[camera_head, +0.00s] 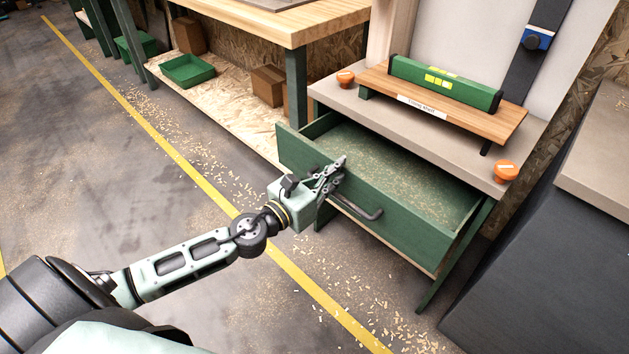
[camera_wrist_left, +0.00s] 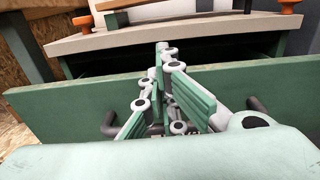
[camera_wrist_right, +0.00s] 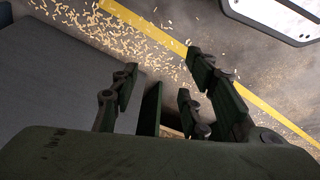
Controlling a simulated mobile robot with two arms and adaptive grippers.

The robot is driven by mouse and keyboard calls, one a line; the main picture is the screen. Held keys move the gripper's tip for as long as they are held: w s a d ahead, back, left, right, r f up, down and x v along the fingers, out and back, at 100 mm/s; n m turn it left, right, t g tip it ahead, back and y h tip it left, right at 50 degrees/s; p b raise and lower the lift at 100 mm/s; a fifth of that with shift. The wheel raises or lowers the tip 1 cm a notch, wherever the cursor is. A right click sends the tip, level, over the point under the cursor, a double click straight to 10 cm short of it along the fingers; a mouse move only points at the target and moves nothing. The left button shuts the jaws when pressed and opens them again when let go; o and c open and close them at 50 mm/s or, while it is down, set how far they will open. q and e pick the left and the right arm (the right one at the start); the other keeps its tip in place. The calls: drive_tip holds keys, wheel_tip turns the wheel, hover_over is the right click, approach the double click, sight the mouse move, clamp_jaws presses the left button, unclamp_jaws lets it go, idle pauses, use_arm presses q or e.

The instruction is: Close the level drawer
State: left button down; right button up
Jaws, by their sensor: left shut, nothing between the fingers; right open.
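The green drawer (camera_head: 410,222) under the level's grey-topped table is pulled out, its inside dusted with wood shavings. Its dark bar handle (camera_head: 365,211) is on the front panel. My left gripper (camera_head: 338,172) is shut and empty at the drawer front, near the handle's left part. In the left wrist view the drawer front (camera_wrist_left: 60,112) spans the picture, and the handle's ends (camera_wrist_left: 109,126) show on both sides of the fingers. Whether the fingertips touch the panel is unclear. My right gripper (camera_wrist_right: 162,75) is open and empty, seen only in the right wrist view.
A green level (camera_head: 445,83) rests on a wooden board (camera_head: 475,113) on the grey tabletop (camera_head: 345,95), between orange knobs (camera_head: 506,171). A workbench (camera_head: 270,22) stands at the back left. A dark cabinet (camera_head: 540,270) stands at the right. The floor left of the drawer is clear except shavings.

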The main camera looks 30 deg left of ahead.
use_arm(q)
drive_tip(key=p+x, duration=0.1)
drive_tip(key=x, duration=1)
drive_tip(key=shift+w, duration=0.15)
use_arm(e)
drive_tip(key=shift+s+f, duration=0.2)
drive_tip(key=shift+f, duration=1.05)
drive_tip(key=shift+s+f, duration=0.15)
drive_tip(key=shift+f, duration=1.05)
use_arm(q)
drive_tip(key=shift+f, duration=0.1)
